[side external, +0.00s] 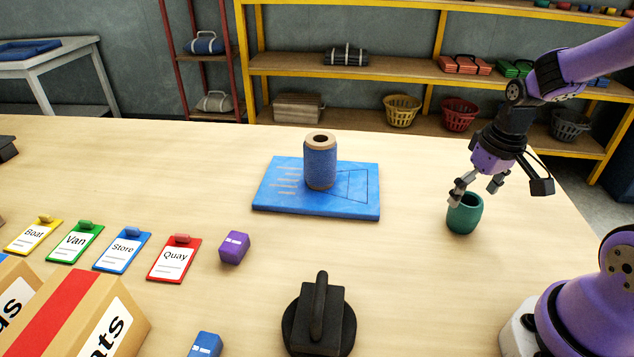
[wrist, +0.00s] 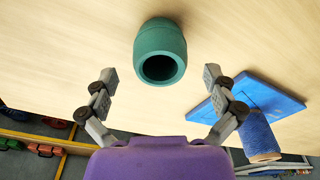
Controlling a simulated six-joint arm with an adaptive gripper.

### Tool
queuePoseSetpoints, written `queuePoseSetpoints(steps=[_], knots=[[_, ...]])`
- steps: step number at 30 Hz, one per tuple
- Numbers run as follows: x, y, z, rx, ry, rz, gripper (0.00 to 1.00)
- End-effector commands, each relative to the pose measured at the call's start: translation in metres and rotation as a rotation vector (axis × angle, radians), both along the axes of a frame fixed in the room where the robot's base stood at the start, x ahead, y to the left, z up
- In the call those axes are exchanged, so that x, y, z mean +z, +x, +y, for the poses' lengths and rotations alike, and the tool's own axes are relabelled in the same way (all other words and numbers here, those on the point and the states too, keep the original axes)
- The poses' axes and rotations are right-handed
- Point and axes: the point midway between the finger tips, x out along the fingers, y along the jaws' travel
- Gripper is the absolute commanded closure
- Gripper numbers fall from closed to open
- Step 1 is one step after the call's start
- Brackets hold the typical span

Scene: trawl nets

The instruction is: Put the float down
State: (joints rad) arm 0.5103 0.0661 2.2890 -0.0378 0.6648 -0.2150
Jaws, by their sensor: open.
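The float looks like a green, barrel-shaped piece with a hole in its end (side external: 465,214). It stands upright on the table at the right in the side view. In the wrist view the float (wrist: 160,52) is ahead of the fingers, near the top middle. My gripper (side external: 478,190) is open, just above and beside the float in the side view. In the wrist view my gripper (wrist: 160,85) has its fingers spread wide with nothing between them.
A blue board (side external: 270,195) carries a blue twine spool (side external: 320,166) left of the float. A black handled weight (side external: 319,320), a purple block (side external: 234,247), a blue block (side external: 205,345), several labelled tags (side external: 174,260) and cardboard boxes (side external: 110,335) lie further left and front. The table around the float is clear.

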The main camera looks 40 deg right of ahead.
Motion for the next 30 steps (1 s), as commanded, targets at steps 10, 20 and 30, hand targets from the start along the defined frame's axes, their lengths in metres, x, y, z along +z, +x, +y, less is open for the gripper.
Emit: queuePoseSetpoints(steps=[10, 20, 30], knots=[[0.069, -0.008, 0.002, 0.0, -0.001, -0.003, 0.01], [0.106, -0.011, 0.07, 0.153, -0.06, -0.186, 0.01], [0.117, -0.026, 0.12, 0.269, -0.049, -0.366, 0.01]])
